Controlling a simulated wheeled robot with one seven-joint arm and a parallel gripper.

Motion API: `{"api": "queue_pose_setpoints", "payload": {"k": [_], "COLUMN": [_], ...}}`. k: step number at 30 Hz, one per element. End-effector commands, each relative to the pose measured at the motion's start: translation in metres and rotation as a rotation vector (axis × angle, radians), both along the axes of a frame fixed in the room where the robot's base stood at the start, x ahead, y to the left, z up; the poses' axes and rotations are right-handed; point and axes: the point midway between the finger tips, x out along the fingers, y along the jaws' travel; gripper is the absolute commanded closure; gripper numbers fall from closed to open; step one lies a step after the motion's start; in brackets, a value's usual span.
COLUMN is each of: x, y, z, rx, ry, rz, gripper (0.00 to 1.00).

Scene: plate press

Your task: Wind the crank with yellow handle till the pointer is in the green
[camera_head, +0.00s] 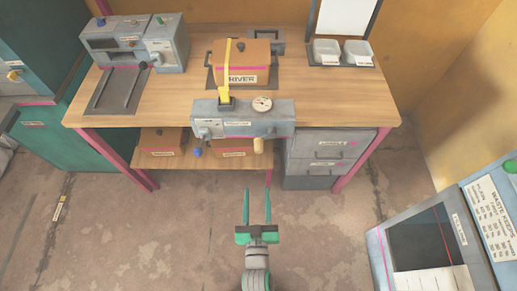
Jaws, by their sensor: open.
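A grey press unit (240,126) stands at the front edge of the wooden table. A yellow-tan crank handle (258,146) sticks out from its front, right of the middle. A small round pale dial (262,103) sits on its top; the pointer and any green zone are too small to read. A yellow upright bar (227,88) rises from its top left. My gripper (257,191) is open and empty, its two fingers pointing at the table. It is in front of the unit, lower in the picture than the handle and apart from it.
A box marked "RIVER" (240,76) sits behind the unit. A grey machine (134,46) is at the table's left. Drawers (330,152) stand below right. A slanted panel (430,238) is at the lower right. The floor (190,225) around my gripper is clear.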

Motion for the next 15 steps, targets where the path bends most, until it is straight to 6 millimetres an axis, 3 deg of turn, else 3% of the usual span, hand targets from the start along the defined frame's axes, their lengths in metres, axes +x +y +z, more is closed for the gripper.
{"api": "queue_pose_setpoints", "payload": {"k": [1, 6, 15], "x": [0.019, 0.057, 0.084], "y": [-0.001, -0.004, -0.005], "z": [0.000, -0.001, 0.000], "rx": [-0.008, -0.027, -0.035], "ry": [-0.017, -0.042, -0.056], "rz": [-0.002, -0.007, -0.008], "gripper": [0.57, 0.57, 0.57]}}
